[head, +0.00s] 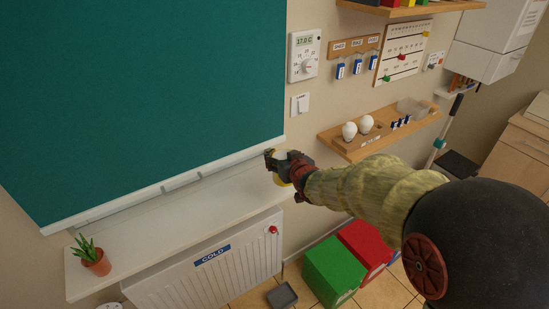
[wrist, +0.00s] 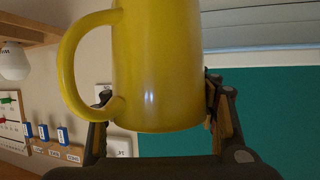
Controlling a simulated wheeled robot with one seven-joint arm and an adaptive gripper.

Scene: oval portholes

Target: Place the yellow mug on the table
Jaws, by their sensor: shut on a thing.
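The yellow mug (wrist: 158,65) fills the upper middle of the wrist view, its handle on the left. The mug's top edge is cut off by the frame. My gripper (wrist: 160,97) is shut on it, with one finger on each side of its body. In the head view, my gripper (head: 280,166) holds the mug at the right end of a white ledge; only a small yellow part of the mug (head: 281,181) shows past the fingers. I cannot tell whether the mug touches the ledge. No table is clearly recognisable.
The white ledge (head: 170,222) runs above a radiator (head: 225,268) and is mostly clear. A potted plant (head: 95,258) stands at its left end. A wooden shelf with bulbs (head: 350,146) is right of my gripper. Green (head: 334,270) and red (head: 368,248) boxes stand on the floor.

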